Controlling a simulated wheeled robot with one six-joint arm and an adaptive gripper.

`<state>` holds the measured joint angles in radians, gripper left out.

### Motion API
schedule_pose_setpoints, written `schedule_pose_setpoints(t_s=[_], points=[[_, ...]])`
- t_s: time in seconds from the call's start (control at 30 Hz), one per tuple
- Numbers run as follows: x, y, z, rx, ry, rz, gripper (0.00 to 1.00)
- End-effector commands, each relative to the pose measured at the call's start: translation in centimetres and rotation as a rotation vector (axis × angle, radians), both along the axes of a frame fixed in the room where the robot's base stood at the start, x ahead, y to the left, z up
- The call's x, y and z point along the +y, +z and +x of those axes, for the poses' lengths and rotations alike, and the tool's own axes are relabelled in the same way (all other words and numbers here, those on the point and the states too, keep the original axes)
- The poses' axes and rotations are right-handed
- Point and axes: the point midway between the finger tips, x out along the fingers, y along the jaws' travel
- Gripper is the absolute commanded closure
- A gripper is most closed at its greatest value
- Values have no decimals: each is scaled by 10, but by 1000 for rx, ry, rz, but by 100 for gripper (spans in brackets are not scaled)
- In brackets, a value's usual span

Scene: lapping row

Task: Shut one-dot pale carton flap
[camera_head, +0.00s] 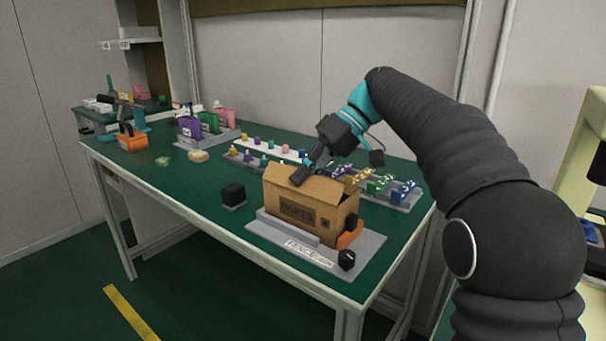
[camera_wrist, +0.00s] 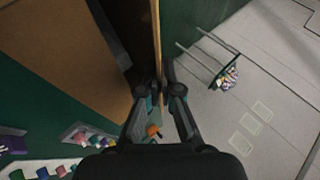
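The brown carton (camera_head: 311,212) stands in a grey fixture near the table's front right, with dark printing on its front. Its light brown flap (camera_head: 318,188) slopes up at the top. In the wrist view the flap shows nearly edge-on as a thin brown strip (camera_wrist: 156,40). My gripper (camera_head: 298,178) is at the flap's upper edge. In the wrist view my gripper (camera_wrist: 161,86) has its fingers close together, one on each side of the strip, and looks shut on it. The exact contact is partly hidden. I cannot make out a dot mark.
The grey fixture (camera_head: 345,265) carries a label and a black knob (camera_head: 346,260). A black block (camera_head: 233,195) stands left of the carton. Racks of coloured pieces (camera_head: 382,186) lie behind it.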

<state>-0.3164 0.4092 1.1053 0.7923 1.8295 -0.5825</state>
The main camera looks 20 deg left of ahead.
Motion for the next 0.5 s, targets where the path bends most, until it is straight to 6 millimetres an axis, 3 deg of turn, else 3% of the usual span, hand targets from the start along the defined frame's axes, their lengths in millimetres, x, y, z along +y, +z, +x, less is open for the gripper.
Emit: schedule_pose_setpoints(t_s=[0.5], points=[[-2, -5, 4, 160, -1, 66, 100]])
